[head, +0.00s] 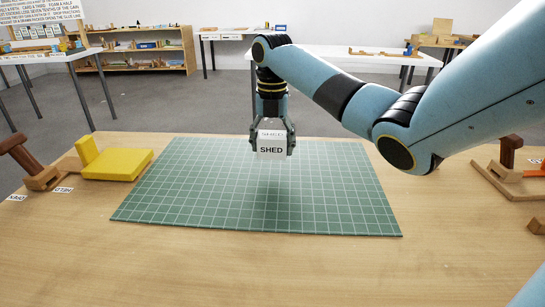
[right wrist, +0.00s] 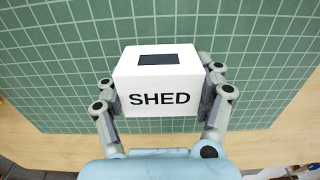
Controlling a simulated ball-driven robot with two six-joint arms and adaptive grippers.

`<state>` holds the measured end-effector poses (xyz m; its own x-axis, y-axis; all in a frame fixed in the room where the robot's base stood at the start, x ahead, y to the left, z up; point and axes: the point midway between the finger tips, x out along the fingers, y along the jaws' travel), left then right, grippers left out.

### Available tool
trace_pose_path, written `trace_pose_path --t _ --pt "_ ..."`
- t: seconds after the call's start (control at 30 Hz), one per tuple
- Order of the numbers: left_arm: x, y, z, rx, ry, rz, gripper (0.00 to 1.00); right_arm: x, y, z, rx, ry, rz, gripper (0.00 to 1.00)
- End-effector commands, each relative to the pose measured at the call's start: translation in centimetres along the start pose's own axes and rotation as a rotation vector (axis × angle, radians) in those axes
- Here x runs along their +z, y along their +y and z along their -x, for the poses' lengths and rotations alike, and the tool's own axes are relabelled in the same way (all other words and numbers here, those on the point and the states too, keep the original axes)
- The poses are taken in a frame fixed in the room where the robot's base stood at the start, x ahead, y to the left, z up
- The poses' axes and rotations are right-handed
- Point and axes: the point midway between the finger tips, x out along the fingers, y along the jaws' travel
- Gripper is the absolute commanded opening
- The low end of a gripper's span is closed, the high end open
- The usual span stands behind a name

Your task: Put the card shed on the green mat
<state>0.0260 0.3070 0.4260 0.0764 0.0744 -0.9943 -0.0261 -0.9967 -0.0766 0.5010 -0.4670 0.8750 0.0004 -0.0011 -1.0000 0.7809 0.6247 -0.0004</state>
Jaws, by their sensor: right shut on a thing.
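The card shed (head: 271,146) is a small white box with "SHED" in black on its side. It also shows in the right wrist view (right wrist: 160,80), with a dark rectangle on its top. My right gripper (head: 272,140) is shut on the shed, one finger on each side. The shed is held above the green mat (head: 200,190), apart from it, with a faint shadow below on the mat. The mat has a white grid and lies flat on the wooden table. My left gripper is not in view.
A yellow block piece (head: 115,164) lies against the mat's left side. Brown wooden pieces stand at the table's left (head: 40,176) and right (head: 510,180) edges, with small white labels near. The mat itself is bare. Other tables and shelves stand far behind.

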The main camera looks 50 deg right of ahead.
Motion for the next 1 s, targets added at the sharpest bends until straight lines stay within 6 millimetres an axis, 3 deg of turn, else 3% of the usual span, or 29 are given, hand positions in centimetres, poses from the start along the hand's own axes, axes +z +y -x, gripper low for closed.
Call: trace_pose_path --t 0.23,0.57,0.6,0.77,1.0 --pt "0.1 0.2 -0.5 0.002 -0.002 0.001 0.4 -0.1 -0.1 -3.6 -0.002 0.004 0.0 0.46" --pt "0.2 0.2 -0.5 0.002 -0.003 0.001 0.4 -0.1 -0.1 -3.9 -0.001 0.001 0.0 0.46" --pt "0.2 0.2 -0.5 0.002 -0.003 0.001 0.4 0.0 -0.1 -3.9 -0.001 0.001 0.0 0.7" --pt "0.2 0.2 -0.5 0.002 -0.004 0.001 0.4 -0.1 -0.1 -3.9 -0.001 0.001 0.0 0.91" --pt "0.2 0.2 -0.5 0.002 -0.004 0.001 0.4 0.0 -0.1 -3.9 -0.001 0.001 0.0 0.94"
